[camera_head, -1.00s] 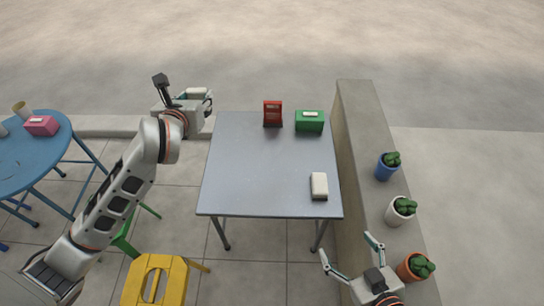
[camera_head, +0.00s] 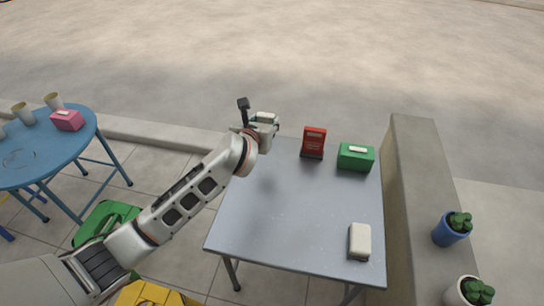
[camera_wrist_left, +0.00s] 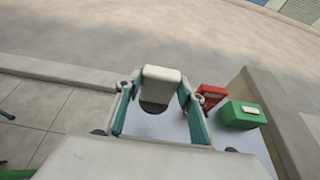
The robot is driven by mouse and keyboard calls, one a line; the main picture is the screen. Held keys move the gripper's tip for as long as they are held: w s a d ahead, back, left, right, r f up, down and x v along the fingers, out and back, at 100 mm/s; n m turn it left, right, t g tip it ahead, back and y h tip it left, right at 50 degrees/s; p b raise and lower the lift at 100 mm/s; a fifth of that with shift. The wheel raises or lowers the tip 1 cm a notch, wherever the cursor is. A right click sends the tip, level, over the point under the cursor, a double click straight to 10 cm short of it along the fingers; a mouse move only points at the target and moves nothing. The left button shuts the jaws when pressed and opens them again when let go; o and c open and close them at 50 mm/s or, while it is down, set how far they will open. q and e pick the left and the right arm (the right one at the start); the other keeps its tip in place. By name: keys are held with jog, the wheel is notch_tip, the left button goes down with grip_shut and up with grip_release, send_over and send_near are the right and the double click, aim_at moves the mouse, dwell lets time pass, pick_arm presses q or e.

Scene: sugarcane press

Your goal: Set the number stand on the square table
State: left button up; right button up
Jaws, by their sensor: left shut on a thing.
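My left gripper (camera_head: 263,124) is shut on a small cream-white block-like thing (camera_head: 267,117), which I take to be the number stand. In the left wrist view the thing (camera_wrist_left: 161,73) sits between the two teal fingers, with a dark underside; no number shows. The gripper is at the far left corner of the grey square table (camera_head: 300,215), seemingly raised above it. A similar cream block (camera_head: 360,242) stands on the table near its front right corner. My right gripper is out of view.
A red stand (camera_head: 314,141) and a green box (camera_head: 356,157) are at the table's back right. A concrete wall (camera_head: 412,190) with potted plants runs along the right. A blue round table (camera_head: 40,160) with cups and a pink box (camera_head: 66,120) is at left. The table's middle is clear.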

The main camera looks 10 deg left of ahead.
pick_arm(q)
notch_tip(320, 180, down, 5)
jog(key=shift+s+f+b, duration=0.1)
jog(key=shift+f+b, duration=0.05)
jog(key=shift+b, duration=0.45)
jog(key=shift+f+b, duration=0.3)
jog(key=shift+f, duration=0.75)
notch_tip(320, 180, down, 6)
jog(key=shift+r+b, duration=0.2)
jog(key=shift+b, duration=0.9)
jog(key=shift+r, duration=0.25)
jog(key=shift+f, duration=0.2)
jog(key=o, duration=1.2)
jog(key=shift+o, duration=0.2)
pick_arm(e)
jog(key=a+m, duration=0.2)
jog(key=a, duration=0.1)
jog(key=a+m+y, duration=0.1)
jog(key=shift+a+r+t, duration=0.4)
